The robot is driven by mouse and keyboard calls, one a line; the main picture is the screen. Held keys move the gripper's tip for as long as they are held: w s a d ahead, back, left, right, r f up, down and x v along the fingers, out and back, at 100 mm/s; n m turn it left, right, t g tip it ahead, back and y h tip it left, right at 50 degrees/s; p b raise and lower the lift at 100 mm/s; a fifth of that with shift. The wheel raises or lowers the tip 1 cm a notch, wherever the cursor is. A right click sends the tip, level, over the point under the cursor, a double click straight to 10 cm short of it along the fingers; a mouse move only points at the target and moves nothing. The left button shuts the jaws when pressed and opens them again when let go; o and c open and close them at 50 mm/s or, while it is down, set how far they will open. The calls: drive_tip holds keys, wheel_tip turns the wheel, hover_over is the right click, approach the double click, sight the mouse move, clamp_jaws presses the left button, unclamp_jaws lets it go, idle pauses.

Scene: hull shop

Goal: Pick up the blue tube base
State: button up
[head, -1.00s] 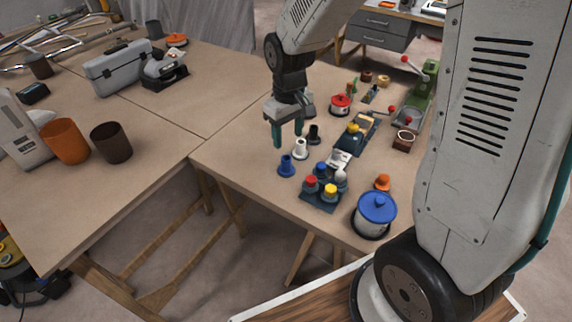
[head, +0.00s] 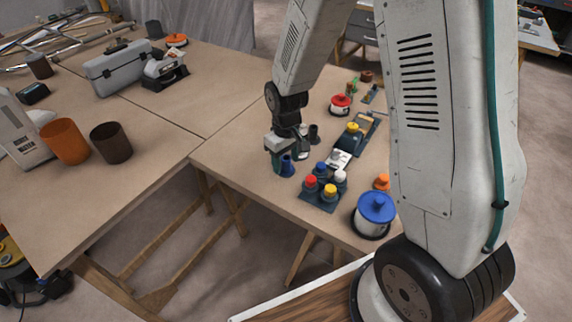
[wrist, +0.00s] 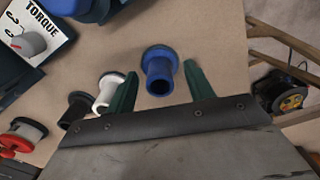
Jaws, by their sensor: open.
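The blue tube base (head: 287,167) stands upright on the table near its front left edge, a hollow tube on a round flange. In the wrist view the blue tube base (wrist: 160,73) shows its open end, between and just ahead of the fingertips. My gripper (head: 289,166) is low over the table at the blue tube base, fingers apart. In the wrist view my gripper (wrist: 157,84) has one green finger on each side of the blue base, with a gap to each. The jaws hold nothing.
A white tube base (wrist: 106,91) stands close outside the left finger, with a black one (wrist: 77,108) beyond it. A tray of coloured knobs (head: 318,197) and a blue-lidded pot (head: 374,214) stand nearby. The table edge is close by.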

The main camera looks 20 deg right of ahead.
drive_tip(key=c, duration=1.1)
drive_tip(key=shift+r, duration=0.1)
